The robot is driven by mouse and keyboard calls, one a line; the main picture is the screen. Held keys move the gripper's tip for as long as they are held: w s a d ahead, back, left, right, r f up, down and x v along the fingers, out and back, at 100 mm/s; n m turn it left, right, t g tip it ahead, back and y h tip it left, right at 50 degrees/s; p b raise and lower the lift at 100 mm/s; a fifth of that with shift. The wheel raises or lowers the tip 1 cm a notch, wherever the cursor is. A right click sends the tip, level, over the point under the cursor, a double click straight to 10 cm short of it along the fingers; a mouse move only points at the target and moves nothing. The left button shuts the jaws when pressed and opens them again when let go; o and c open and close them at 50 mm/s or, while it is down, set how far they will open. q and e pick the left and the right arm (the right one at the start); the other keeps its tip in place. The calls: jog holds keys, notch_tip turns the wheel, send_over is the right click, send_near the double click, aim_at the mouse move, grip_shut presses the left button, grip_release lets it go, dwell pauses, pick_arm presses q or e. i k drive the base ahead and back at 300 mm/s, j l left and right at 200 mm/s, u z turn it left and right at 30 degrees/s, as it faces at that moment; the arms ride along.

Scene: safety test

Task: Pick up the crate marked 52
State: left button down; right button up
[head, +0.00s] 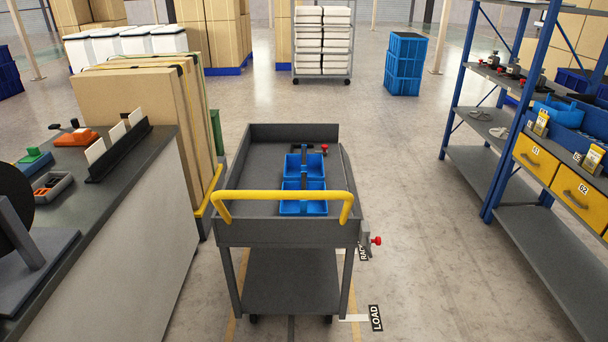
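Two yellow crates with dark handles sit side by side on the middle level of the blue-framed rack at the right. The nearer yellow crate (578,207) has a small white label that reads 52 or 62; its first digit is hard to tell. The farther yellow crate (530,162) has a similar label that ends in 1. The right side of the nearer crate is cut off by the picture edge. Neither of my grippers is in view.
A grey cart (285,232) with a yellow handle (283,195) stands in front, holding blue bins (304,182). A red knob (376,240) sticks out at its right. Open floor (420,200) lies between cart and rack (497,157). A workbench (130,190) stands left.

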aim_at(294, 163)
jog(key=i+l+z, duration=0.15)
jog(key=i+l, duration=0.35)
jog(key=i+l+z, duration=0.15)
jog(key=i+l, duration=0.35)
jog(key=i+l+z, duration=0.15)
jog(key=i+l, duration=0.3)
jog(key=i, duration=0.2)
